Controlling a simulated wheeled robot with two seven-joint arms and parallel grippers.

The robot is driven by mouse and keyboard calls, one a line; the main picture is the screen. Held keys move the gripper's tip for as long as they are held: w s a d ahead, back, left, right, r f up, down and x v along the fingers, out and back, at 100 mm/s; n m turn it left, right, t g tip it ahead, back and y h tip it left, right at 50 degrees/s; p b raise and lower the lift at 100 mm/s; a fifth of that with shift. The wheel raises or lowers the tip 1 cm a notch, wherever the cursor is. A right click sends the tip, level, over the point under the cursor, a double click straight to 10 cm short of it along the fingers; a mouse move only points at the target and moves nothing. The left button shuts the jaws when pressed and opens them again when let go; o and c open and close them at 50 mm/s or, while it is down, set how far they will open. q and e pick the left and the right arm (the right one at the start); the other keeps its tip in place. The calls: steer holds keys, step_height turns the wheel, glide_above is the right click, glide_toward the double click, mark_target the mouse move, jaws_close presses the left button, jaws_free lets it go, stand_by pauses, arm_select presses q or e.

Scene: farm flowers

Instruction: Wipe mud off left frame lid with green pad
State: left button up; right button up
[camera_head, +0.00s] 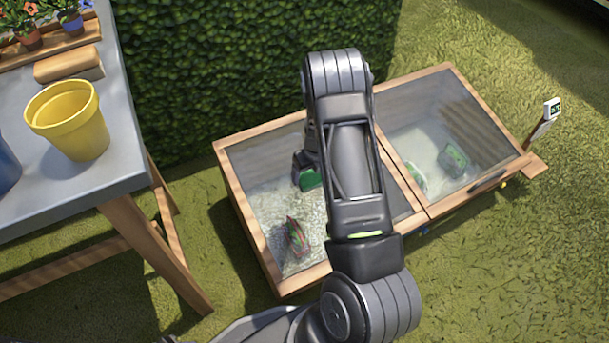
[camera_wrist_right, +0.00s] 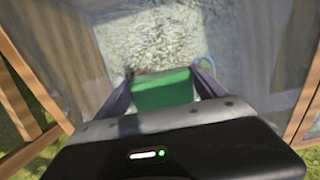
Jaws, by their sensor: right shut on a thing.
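The left frame lid (camera_head: 224,158) is a wood-edged glass panel, closed on the left half of the wooden cold frame. My right gripper (camera_head: 308,170) is over this lid, shut on the green pad (camera_head: 308,180). In the right wrist view, the green pad (camera_wrist_right: 162,90) sits between the two fingers, low over the glass; I cannot tell whether it touches. There the glass shows a brighter strip with pale gravel beneath it, between dull grey-brown areas on both sides. I cannot tell mud from reflection there. My arm hides the lid's right part. My left gripper is out of view.
The right lid (camera_head: 468,78) is closed, with a green object beneath its glass. A small display on a post (camera_head: 552,110) stands at its right. A hedge (camera_head: 220,60) is close behind.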

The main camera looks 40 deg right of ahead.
steer(key=shift+s+d, duration=0.1)
steer(key=shift+d, duration=0.3)
steer(key=shift+d, duration=0.1)
steer(key=shift+s+d+f+b, duration=0.2)
steer(key=shift+d+b, duration=0.1)
steer(key=shift+d, duration=0.4)
steer(key=shift+s+d+f+b, duration=0.1)
steer(key=shift+s+d+b, duration=0.15)
steer(key=shift+d, duration=0.55)
steer(key=shift+c, duration=1.3)
steer(key=shift+s+d+r, duration=0.1)
steer(key=shift+s+d, duration=0.2)
steer(key=shift+d, duration=0.55)
steer(key=shift+s+d+r, duration=0.1)
steer(key=shift+s+d, duration=0.15)
steer(key=shift+d, duration=0.6)
